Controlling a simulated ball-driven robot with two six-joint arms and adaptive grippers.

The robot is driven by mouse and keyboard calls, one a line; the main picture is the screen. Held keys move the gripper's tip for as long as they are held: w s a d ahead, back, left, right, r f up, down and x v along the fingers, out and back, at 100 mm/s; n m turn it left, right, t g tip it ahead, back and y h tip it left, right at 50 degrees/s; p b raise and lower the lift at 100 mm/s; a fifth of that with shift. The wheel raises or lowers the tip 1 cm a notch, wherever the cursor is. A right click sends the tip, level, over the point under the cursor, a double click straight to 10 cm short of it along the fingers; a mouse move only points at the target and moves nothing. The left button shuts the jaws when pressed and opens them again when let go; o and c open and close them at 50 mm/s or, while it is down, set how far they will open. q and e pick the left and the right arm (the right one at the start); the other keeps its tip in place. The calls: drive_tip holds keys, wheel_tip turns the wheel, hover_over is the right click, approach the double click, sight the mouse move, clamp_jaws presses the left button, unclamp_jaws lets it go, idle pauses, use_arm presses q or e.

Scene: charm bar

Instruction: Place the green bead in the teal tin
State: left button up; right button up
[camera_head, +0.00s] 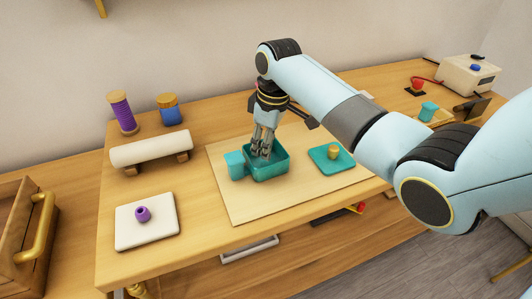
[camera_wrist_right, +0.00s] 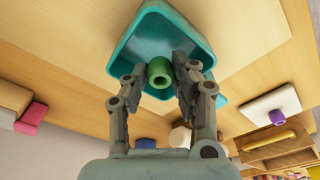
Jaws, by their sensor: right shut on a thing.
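The teal tin (camera_head: 268,175) stands open on the pale mat in the middle of the table; its inside also shows in the right wrist view (camera_wrist_right: 140,42). My right gripper (camera_head: 262,152) points down into the tin's opening. In the right wrist view its fingers (camera_wrist_right: 160,69) are shut on the green bead (camera_wrist_right: 159,74), which shows against the tin's opening. The bead is hidden in the head view. I cannot tell whether the bead touches the tin's floor. My left gripper is not in view.
A teal block (camera_head: 235,164) stands at the tin's left side. A teal square (camera_head: 323,163) with a gold piece lies to the right. A purple bead (camera_head: 142,213) sits on a white pad (camera_head: 128,234). Spools (camera_head: 122,112) and a white roll (camera_head: 150,149) stand at the back left.

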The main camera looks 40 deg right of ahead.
drive_tip(key=shift+s+f, duration=0.1)
drive_tip(key=shift+f, duration=1.5)
drive_tip(key=shift+f, duration=0.15)
drive_tip(key=o, duration=0.5)
wheel_tip(320, 180, up, 12)
drive_tip(key=s, duration=0.1)
drive_tip(key=shift+d, duration=0.4)
drive_tip(key=shift+s, duration=0.1)
